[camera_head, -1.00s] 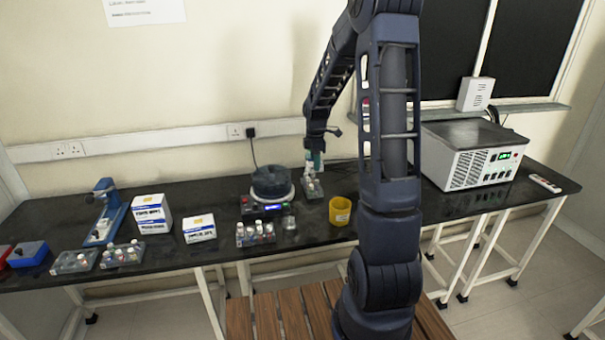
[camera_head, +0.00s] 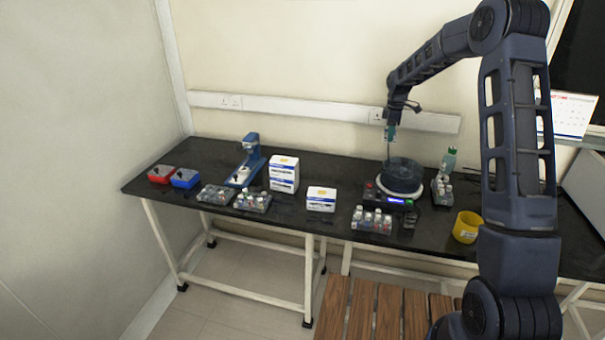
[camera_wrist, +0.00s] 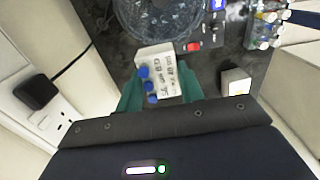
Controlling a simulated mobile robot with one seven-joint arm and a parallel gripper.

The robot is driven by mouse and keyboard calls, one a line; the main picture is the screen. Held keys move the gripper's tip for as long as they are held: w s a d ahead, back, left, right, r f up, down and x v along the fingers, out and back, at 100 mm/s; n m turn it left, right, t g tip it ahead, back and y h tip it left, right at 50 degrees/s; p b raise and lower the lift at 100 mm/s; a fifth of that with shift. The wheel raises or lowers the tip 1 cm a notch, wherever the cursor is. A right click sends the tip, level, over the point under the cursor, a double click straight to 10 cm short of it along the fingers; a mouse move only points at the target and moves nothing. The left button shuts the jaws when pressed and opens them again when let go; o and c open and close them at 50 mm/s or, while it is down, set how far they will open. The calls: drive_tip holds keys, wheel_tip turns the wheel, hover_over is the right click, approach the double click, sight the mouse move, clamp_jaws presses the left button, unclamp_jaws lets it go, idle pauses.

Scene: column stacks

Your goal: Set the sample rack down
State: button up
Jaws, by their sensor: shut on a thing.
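In the wrist view the sample rack (camera_wrist: 157,76), a small white labelled block with several blue caps along one side, sits between the green fingers of my gripper (camera_wrist: 158,90). The gripper is shut on it. I cannot make out the held rack there. Whether the rack touches the bench is unclear.
Other vial racks stand at the front (camera_head: 372,220), at the right with a green bottle (camera_head: 448,161), and at the left (camera_head: 252,202). White boxes (camera_head: 284,174), a yellow pot (camera_head: 466,227) and a wall socket (camera_wrist: 60,125) are near. Bench left of the device looks partly clear.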

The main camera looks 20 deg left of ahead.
drive_tip(key=a+f, duration=0.2)
drive_tip(key=a, duration=3.5)
wheel_tip(320, 180, down, 19)
drive_tip(key=shift+f, duration=0.2)
drive_tip(key=shift+f, duration=0.15)
drive_tip(key=o, duration=1)
wheel_tip(320, 180, up, 12)
